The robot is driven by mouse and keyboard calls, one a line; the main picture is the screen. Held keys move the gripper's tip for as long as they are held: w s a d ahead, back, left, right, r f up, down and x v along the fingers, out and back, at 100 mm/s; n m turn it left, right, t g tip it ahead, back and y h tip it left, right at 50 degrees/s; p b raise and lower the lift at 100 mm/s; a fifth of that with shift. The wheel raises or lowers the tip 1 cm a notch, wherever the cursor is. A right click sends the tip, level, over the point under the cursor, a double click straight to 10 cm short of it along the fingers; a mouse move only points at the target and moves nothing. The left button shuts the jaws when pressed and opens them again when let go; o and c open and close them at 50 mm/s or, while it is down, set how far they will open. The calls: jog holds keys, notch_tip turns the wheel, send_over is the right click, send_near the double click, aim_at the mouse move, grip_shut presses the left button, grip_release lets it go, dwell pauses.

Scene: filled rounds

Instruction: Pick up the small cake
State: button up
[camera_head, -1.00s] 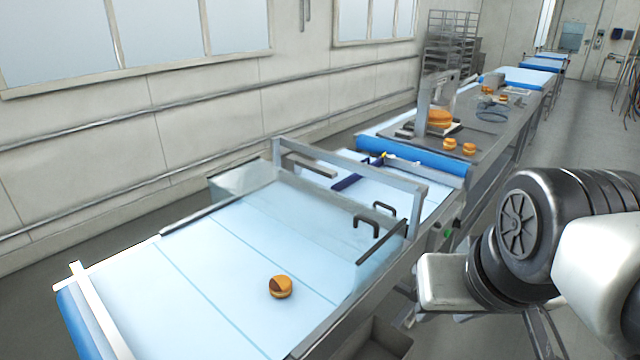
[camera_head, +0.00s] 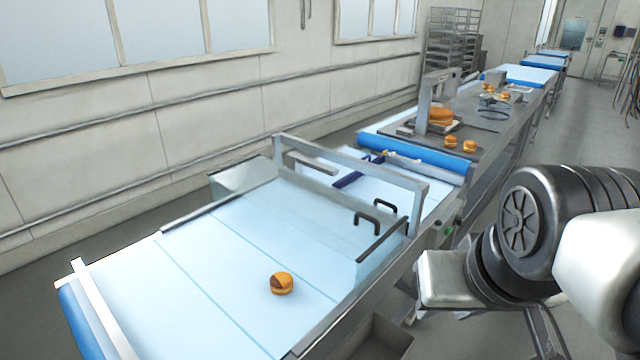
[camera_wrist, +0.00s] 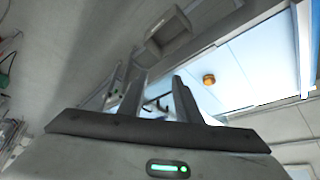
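The small cake (camera_head: 281,283) is round and orange-brown with a dark patch on top. It sits alone on the near part of the pale blue conveyor belt (camera_head: 190,290). In the wrist view the small cake (camera_wrist: 209,79) is a small spot on the belt, well beyond the fingers. My gripper (camera_wrist: 160,88) shows two dark fingers standing apart with nothing between them. It is off to the side of the belt and well away from the cake. In the head view my arm is at the right, and the fingers are not visible there.
A clear guard with black handles (camera_head: 376,215) and a metal frame (camera_head: 350,165) covers the belt behind the cake. A metal side rail (camera_head: 345,320) edges the belt. Several more cakes (camera_head: 450,142) lie on a far table. The belt around the cake is clear.

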aim_at(281, 280)
jog(key=shift+o, duration=0.2)
dwell(0.3)
